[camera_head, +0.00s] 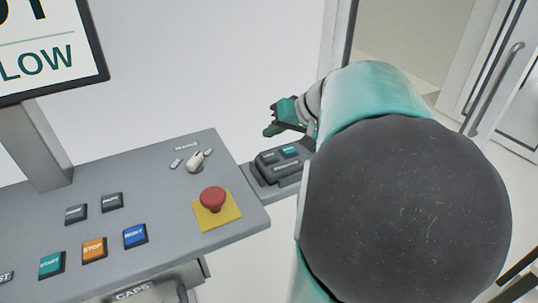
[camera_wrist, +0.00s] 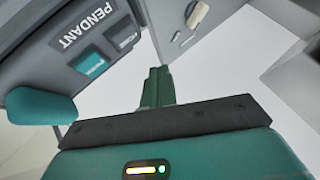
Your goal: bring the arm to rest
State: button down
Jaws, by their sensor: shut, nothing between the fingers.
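My gripper (camera_head: 280,121) is green and dark, and shows beyond my teal and black arm in the head view. It is shut with nothing in it, above and behind a grey pendant box (camera_head: 279,166) at the right end of the control panel. In the wrist view the green fingers of my gripper (camera_wrist: 157,87) are together over a pale floor, and the pendant box (camera_wrist: 62,67), with its label and buttons, is at the upper left. My arm covers much of the right side of the head view.
The grey control panel (camera_head: 140,190) carries a red emergency knob (camera_head: 213,198) on a yellow plate, a rotary switch and several coloured buttons. A screen (camera_head: 45,45) stands at upper left. A door with a handle (camera_head: 497,75) is at right. Pale floor lies behind the panel.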

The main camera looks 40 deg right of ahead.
jog(key=shift+r, duration=0.45)
jog(key=shift+a, duration=0.35)
jog(key=s+a+f+n+g+h, duration=0.1)
jog(key=s+a, duration=0.2)
jog(key=a, duration=0.6)
jog(key=s+a+f+n+g+h, duration=0.1)
jog(key=s+a+f+n, duration=0.1)
jog(key=a, duration=0.6)
jog(key=s+a+f+n+g+h, duration=0.1)
jog(key=s+a, duration=0.3)
jog(key=a, duration=0.5)
jog(key=shift+s+a+f+n, duration=0.15)
jog(key=shift+s+a+n, duration=0.15)
jog(key=shift+n, duration=0.3)
